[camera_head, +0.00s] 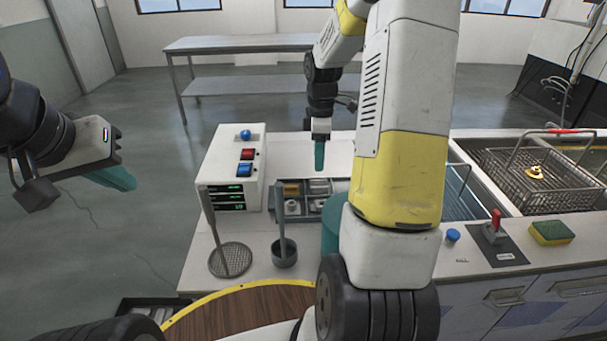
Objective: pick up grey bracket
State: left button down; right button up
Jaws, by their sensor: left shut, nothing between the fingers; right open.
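A dark compartment tray (331,213) sits on the white worktop and holds several small parts. One pale grey part (319,187) lies in a back compartment; it is too small to tell whether it is the grey bracket. My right gripper (319,164) points down above the back of the tray, apart from the parts. It is open with nothing in it, its teal fingers seen edge-on. My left gripper (126,183) is shut and empty, out over the floor at the left. My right arm hides the tray's right side.
A white control box (229,170) with buttons stands left of the tray. A mesh skimmer (231,260) and a small dark cup (285,253) with a handle are in front. A wire basket (539,178) hangs over the tank at right, near a sponge (551,232).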

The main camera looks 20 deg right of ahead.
aim_at(319, 180)
jog(key=shift+n, duration=0.4)
jog(key=f, duration=0.6)
jog(key=w+f, duration=0.1)
jog(key=f, duration=0.2)
jog(key=shift+d+f, duration=0.35)
jog(key=shift+d, duration=0.05)
grip_shut()
